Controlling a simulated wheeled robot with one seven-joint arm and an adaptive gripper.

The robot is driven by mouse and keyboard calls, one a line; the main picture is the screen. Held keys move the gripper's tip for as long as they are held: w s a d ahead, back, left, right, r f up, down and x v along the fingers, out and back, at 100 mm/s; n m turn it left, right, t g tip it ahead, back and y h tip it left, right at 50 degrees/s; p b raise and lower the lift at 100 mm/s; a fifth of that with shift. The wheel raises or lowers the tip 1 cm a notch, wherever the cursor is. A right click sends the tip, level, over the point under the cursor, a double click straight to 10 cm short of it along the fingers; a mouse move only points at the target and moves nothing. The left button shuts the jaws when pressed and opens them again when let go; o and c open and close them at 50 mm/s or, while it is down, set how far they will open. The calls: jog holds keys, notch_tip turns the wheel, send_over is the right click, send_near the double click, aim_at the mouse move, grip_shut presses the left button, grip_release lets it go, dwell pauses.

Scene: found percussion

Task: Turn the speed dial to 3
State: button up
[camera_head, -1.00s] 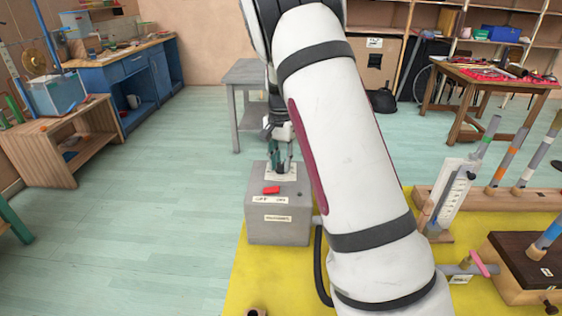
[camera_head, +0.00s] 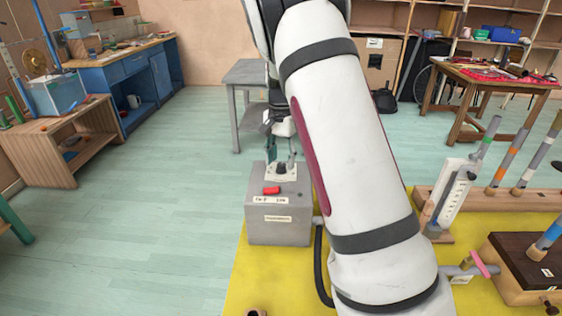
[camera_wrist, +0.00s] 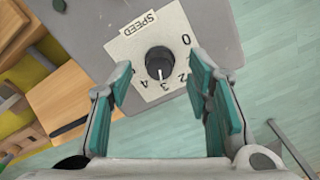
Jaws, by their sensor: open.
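The speed dial (camera_wrist: 159,62) is a round black knob on a white plate (camera_wrist: 133,45) marked SPEED with numbers around it. Its pale mark points toward the bottom of the wrist view, apparently near the 3. The dial also shows in the head view (camera_head: 281,168), on top of a grey box (camera_head: 278,228). My gripper (camera_wrist: 160,84) is open, with one green-padded finger on each side of the dial and clear gaps between. In the head view my gripper (camera_head: 281,158) is just above the dial. A finger hides part of the number scale.
A red switch (camera_head: 271,190) sits on the box near its front edge. The box stands on a yellow mat (camera_head: 262,275). A white gauge stand (camera_head: 450,195) and several tubes stand to the right. A grey table (camera_head: 246,75) is behind.

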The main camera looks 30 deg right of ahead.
aim_at(281, 164)
notch_tip(281, 164, up, 11)
jog(key=shift+f, duration=0.2)
dwell(0.5)
jog(key=s+a+r+n+t, duration=0.1)
jog(key=s+a+r+n, duration=0.1)
jog(key=s+a+r, duration=0.3)
jog(key=s+a+r+n+y+p, duration=0.1)
jog(key=s+a+r+n, duration=0.1)
jog(key=s, duration=0.5)
jog(key=s+a+r+n+t, duration=0.1)
jog(key=s+a+r+n, duration=0.1)
jog(key=s+a+r, duration=0.3)
jog(key=s+a+f+n+t, duration=0.1)
jog(key=s+a+f+n, duration=0.1)
jog(key=s, duration=0.7)
jog(key=s+a+f+n+t+h+p, duration=0.1)
jog(key=s+a+f+n, duration=0.1)
jog(key=s, duration=0.7)
jog(key=f+n, duration=0.1)
jog(key=n, duration=0.1)
jog(key=shift+s+a+f+n, duration=0.15)
jog(key=shift+a+f+n, duration=0.05)
jog(key=shift+f+n, duration=0.2)
